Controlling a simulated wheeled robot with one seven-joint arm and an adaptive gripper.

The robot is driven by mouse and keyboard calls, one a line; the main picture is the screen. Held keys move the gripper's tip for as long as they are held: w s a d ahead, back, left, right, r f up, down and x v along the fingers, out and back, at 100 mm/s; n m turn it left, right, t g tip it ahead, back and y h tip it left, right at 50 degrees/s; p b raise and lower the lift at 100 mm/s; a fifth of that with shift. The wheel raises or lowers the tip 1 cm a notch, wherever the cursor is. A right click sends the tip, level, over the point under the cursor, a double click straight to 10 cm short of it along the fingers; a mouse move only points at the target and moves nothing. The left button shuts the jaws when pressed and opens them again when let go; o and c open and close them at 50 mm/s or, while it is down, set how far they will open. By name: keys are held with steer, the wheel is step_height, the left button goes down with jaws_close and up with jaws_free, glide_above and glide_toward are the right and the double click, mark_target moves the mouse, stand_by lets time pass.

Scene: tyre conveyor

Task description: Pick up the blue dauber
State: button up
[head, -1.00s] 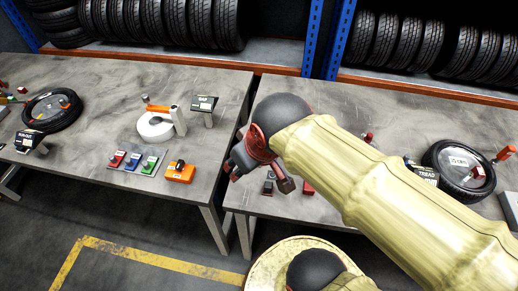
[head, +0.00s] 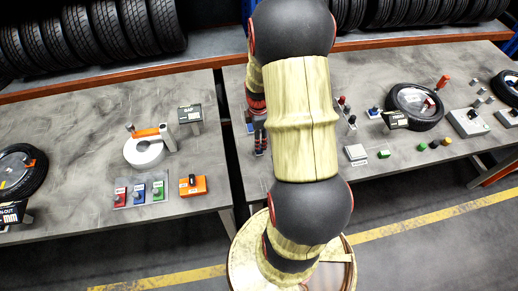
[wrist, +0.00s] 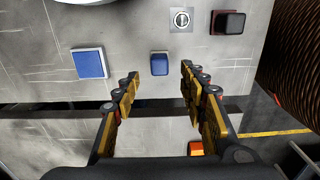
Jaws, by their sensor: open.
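A small blue block (wrist: 159,64), which looks like the blue dauber, stands on the grey table in the wrist view. It lies between the lines of my fingers, just past their tips, and neither finger visibly touches it. My gripper (wrist: 160,84) is open and empty, one finger on each side. A blue square pad in a white frame (wrist: 89,63) lies to the left. In the head view my arm hides much of this spot, and only part of my gripper (head: 260,138) shows. Another blue block (head: 139,194) sits in a tray on the left table.
A dark red-edged block (wrist: 228,22) and a plate with a round mark (wrist: 181,19) lie beyond the blue block. A gap separates the left table (head: 75,125) and right table (head: 425,70). An orange box (head: 193,186) stands on the left table.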

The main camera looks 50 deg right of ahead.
step_height(320, 180, down, 7)
steer(key=shift+d+b, duration=0.1)
steer(key=shift+b, duration=0.3)
steer(key=shift+s, duration=0.1)
steer(key=shift+c, duration=0.5)
jaws_close()
